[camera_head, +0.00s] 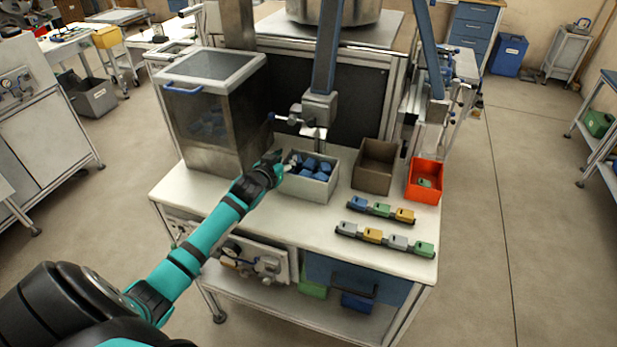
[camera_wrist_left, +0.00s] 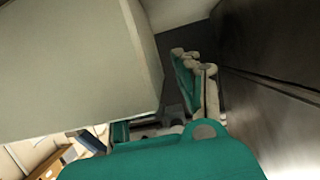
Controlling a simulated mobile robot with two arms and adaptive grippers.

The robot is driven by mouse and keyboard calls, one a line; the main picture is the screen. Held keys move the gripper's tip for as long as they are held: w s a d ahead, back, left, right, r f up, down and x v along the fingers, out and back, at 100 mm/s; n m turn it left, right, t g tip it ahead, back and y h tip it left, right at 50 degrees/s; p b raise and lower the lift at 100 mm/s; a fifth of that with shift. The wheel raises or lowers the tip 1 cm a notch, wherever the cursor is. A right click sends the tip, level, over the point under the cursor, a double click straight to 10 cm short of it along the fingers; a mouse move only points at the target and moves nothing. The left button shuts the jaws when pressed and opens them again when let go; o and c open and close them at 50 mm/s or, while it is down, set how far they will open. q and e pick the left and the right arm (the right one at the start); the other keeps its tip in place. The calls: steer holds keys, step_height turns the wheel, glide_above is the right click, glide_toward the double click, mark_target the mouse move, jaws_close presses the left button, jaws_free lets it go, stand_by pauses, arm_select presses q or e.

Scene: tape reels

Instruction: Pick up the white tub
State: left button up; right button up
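The white tub (camera_head: 313,188) stands upright on the workbench in the head view, with several blue pieces (camera_head: 312,166) inside. Its pale wall (camera_wrist_left: 75,70) fills the upper left of the left wrist view. My left gripper (camera_head: 287,163) is at the tub's left end, by the rim. In the left wrist view, one teal and grey finger (camera_wrist_left: 195,82) shows beside the wall; the other finger seems hidden behind the tub. I cannot tell whether the fingers touch the tub or how far they are closed. My right gripper is not in view.
A clear-sided cabinet (camera_head: 212,110) stands left of the tub, close to my gripper. A post (camera_head: 325,50) with a bracket rises behind the tub. A brown bin (camera_head: 376,165) and an orange bin (camera_head: 425,181) stand to the right. Two rows of coloured blocks (camera_head: 384,238) lie in front.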

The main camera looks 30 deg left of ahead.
arm_select(q)
jaws_close()
steer(key=shift+r, duration=0.15)
stand_by(0.4)
